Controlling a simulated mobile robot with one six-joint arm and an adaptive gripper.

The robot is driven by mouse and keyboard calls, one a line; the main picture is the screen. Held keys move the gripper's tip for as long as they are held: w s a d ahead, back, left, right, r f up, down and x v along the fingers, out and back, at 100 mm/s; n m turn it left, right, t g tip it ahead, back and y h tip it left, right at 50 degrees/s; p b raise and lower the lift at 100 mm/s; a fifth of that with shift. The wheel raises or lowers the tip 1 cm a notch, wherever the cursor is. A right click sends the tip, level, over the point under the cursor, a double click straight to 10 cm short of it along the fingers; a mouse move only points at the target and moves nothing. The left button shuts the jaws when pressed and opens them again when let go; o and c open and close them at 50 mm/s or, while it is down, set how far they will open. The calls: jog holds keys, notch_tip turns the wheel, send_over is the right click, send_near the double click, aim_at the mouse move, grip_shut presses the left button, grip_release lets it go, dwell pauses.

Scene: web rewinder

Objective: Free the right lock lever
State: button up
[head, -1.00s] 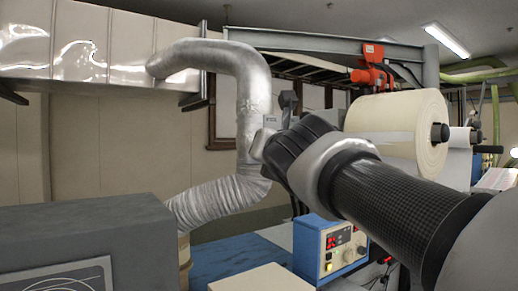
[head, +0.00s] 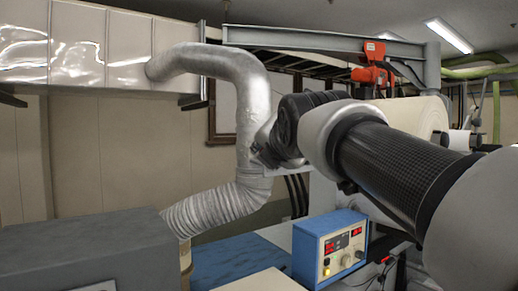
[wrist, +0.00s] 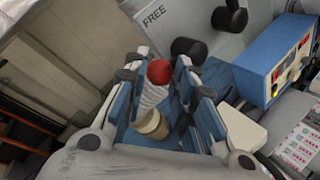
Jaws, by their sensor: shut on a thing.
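A red ball knob (wrist: 159,72), which looks like the end of the lock lever, sits between the tips of my gripper (wrist: 163,80) in the wrist view. My gripper has blue-lined fingers and is shut on this knob. The lever's shaft cannot be made out. A grey panel (wrist: 205,40) beside the fingers carries the word FREE, close to the knob. In the head view my gripper is mostly hidden behind my own wrist, and the knob does not show.
Two black knobs (wrist: 188,50) (wrist: 231,17) stand out near the panel. A blue control box (head: 330,248) with red displays is below my arm. A silver duct (head: 245,110) rises just left of my wrist. A cream web roll (head: 425,113) is partly hidden behind my arm.

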jog(key=shift+w+d+r+m+g+y, duration=0.35)
jog(key=shift+r+m+g, duration=0.25)
jog(key=shift+m, duration=0.35)
jog(key=shift+w+d+r+m+g+y, duration=0.25)
jog(key=shift+d+r+m+g+y, duration=0.3)
jog(key=shift+m, duration=0.45)
jog(key=shift+w+d+r+m+g+y, duration=0.4)
jog(key=shift+m+g, duration=0.25)
jog(key=shift+m, duration=0.3)
jog(key=shift+s+a+r, duration=0.1)
jog(key=shift+s, duration=0.05)
jog(key=o, duration=1.1)
jog(key=shift+w, duration=0.2)
jog(key=shift+c, duration=0.2)
jog(key=shift+s, duration=0.1)
jog(key=v, duration=1.2)
